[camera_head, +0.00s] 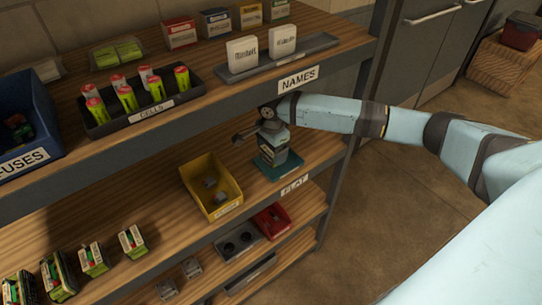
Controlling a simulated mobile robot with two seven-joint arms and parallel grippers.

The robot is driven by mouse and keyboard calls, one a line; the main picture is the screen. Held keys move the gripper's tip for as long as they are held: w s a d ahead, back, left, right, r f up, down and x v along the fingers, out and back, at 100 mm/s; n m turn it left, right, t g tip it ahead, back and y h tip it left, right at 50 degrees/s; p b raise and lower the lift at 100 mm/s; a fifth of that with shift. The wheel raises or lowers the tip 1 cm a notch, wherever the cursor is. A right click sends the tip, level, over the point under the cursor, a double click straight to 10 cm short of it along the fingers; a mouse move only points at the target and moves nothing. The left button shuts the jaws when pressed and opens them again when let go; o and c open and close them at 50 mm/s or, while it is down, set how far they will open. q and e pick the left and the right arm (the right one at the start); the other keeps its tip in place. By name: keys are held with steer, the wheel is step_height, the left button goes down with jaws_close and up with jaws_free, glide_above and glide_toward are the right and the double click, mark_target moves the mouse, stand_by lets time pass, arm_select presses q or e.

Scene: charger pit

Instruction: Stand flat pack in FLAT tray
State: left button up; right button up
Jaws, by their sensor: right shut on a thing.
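The FLAT tray (283,172) is a small teal tray on the middle shelf, above the white FLAT label (294,185). A dark, blocky pack (273,153) stands roughly upright at the tray, its lower end within the tray's outline. I cannot tell whether it touches the tray floor. My right gripper (267,128) reaches in from the right under the upper shelf and is shut on the pack's top. The fingers are small and dark here, and they hide the pack's upper part. My left gripper is not in view.
A yellow bin (211,188) stands just left of the tray. The upper shelf edge with the NAMES label (298,79) is close above my right wrist. Several green-and-black packs (92,258) stand at lower left. A red bin (272,221) is on the shelf below.

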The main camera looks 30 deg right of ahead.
mark_target(271, 157)
steer(key=shift+w+f, duration=0.1)
steer(key=shift+w, duration=0.2)
steer(key=shift+f, duration=1.6)
steer(key=shift+p, duration=0.3)
steer(key=o, duration=1.2)
steer(key=shift+s+f, duration=0.1)
steer(key=shift+c, duration=0.2)
steer(key=shift+r, duration=0.4)
step_height(271, 157, up, 7)
steer(key=shift+b, duration=0.3)
